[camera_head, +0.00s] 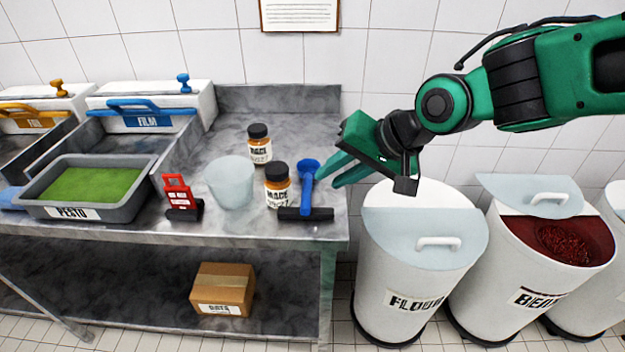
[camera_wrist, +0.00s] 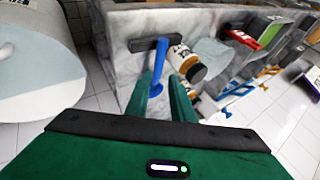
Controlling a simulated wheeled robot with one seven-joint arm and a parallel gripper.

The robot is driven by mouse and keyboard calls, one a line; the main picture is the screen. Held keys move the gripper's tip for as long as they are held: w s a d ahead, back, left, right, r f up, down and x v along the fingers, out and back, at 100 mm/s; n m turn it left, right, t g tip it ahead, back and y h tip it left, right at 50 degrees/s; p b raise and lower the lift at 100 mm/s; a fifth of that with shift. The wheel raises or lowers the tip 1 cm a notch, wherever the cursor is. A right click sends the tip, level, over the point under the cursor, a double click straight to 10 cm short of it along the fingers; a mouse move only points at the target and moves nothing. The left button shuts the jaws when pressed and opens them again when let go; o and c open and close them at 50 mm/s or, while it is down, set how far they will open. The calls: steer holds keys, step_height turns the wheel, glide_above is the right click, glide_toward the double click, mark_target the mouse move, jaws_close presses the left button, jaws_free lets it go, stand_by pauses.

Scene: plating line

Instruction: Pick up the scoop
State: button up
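The blue scoop (camera_head: 308,175) is at the right end of the steel counter, with its round end up and its lower end at a black bar-shaped base (camera_head: 305,214). My gripper (camera_head: 326,171) is just right of the scoop, with its green fingers pointing left toward it. In the wrist view the fingers (camera_wrist: 162,96) are apart, and the scoop (camera_wrist: 158,68) shows between them, closer to the left finger. I cannot tell whether a finger touches it. Nothing is held.
A pesto tray (camera_head: 100,213) is farther left.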

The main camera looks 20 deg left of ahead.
mark_target(310, 190)
steer(key=x, duration=0.9)
steer(key=shift+w+f, duration=0.25)
steer(key=shift+f, duration=0.05)
jaws_close()
